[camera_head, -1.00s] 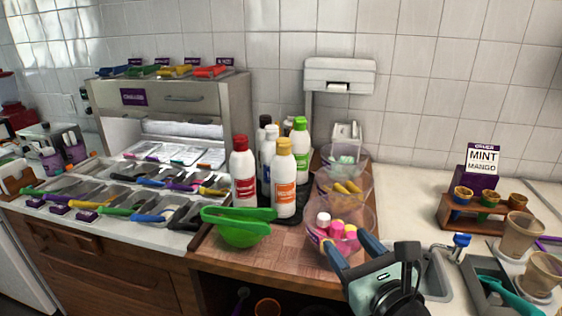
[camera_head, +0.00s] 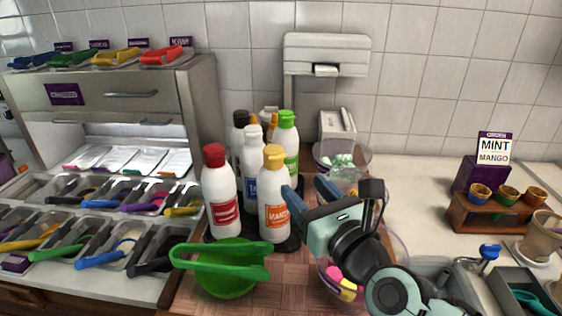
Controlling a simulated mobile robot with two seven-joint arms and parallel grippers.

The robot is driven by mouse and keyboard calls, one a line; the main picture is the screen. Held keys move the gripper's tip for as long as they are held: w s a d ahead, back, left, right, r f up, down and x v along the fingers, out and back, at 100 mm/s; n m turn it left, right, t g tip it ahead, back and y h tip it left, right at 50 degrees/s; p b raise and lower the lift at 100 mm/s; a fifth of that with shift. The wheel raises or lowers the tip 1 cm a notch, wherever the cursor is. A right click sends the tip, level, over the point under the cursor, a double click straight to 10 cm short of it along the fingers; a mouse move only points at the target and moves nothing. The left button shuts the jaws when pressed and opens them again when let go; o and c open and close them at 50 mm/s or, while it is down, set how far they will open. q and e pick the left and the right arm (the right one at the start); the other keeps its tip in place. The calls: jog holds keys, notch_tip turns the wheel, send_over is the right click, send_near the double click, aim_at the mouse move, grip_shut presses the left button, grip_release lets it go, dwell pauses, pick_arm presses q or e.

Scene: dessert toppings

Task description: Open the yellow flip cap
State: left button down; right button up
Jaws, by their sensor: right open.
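The yellow flip cap (camera_head: 274,155) tops a white bottle (camera_head: 273,203) with an orange label, which stands upright at the front of a group of bottles on a dark tray (camera_head: 290,243). The cap looks shut. My right gripper (camera_head: 303,196) is open and empty, just right of this bottle and lower than the cap, with its fingers pointing up and left. One finger lies close to the bottle's right side; I cannot tell if it touches. My left gripper is not in view.
A red-capped bottle (camera_head: 220,195) stands just left, and a green-capped bottle (camera_head: 287,142) behind. Clear bowls (camera_head: 341,158) stand at right, partly hidden by my arm. The right counter has free room.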

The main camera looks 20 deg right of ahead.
aim_at(280, 161)
jog(key=w, duration=0.3)
jog(key=w+a+p, duration=0.1)
jog(key=w, duration=0.2)
jog(key=w+p, duration=0.1)
jog(key=w, duration=0.2)
jog(key=shift+w+a, duration=0.1)
jog(key=shift+a, duration=0.05)
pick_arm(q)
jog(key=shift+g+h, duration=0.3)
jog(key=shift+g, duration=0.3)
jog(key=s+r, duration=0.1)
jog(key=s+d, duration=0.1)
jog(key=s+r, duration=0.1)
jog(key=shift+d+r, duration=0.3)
pick_arm(e)
jog(key=shift+w, duration=0.4)
grip_shut()
